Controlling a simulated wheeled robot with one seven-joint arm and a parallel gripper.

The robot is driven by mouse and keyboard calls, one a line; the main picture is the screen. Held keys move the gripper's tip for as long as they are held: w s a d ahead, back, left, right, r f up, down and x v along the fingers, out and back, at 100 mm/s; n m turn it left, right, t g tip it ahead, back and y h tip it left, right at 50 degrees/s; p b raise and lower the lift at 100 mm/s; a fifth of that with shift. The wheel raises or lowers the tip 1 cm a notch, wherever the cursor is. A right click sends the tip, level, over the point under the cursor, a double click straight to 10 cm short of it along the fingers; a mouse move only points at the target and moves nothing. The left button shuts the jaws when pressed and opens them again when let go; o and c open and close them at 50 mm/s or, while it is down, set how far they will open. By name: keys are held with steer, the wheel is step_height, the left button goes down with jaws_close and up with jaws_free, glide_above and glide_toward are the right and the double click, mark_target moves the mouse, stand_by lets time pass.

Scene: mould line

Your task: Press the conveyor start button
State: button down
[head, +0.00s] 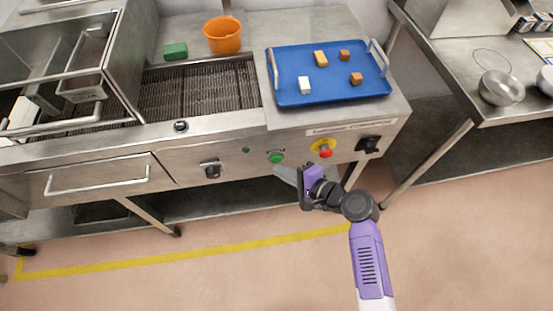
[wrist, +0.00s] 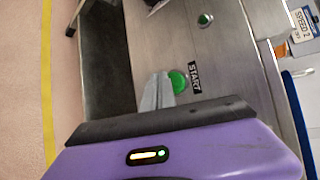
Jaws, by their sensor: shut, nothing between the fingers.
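The green start button (head: 276,157) is on the steel front panel of the conveyor, left of a red emergency stop on a yellow plate (head: 323,148). It also shows in the wrist view as a green disc (wrist: 178,82) beside a black START label (wrist: 194,77). My gripper (head: 278,171) is shut and empty, its fingertips just below the button in the head view. In the wrist view the fingertips (wrist: 164,76) lie beside the button and overlap its edge; I cannot tell whether they touch it.
Above are a blue tray (head: 290,98) with several small blocks, an orange bucket (head: 222,36) and a green block (head: 175,50). The floor in front is clear.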

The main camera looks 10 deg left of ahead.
steer(key=shift+w, duration=0.1)
steer(key=shift+w+a, duration=0.1)
steer(key=shift+w, duration=0.2)
steer(key=shift+w+a, duration=0.1)
steer(key=shift+w, duration=0.3)
stand_by(0.7)
steer(key=shift+s, duration=0.1)
steer(key=shift+s+d, duration=0.2)
steer(key=shift+s, duration=0.5)
steer(key=shift+s+d+p, duration=0.25)
steer(key=shift+s+p, duration=0.15)
steer(key=shift+s, duration=0.4)
steer(key=shift+s+d+p, duration=0.2)
steer(key=shift+s+p, duration=0.15)
steer(key=shift+s, duration=0.45)
steer(key=shift+s+d+p, duration=0.25)
steer(key=shift+s+p, duration=0.15)
steer(key=shift+s, duration=0.4)
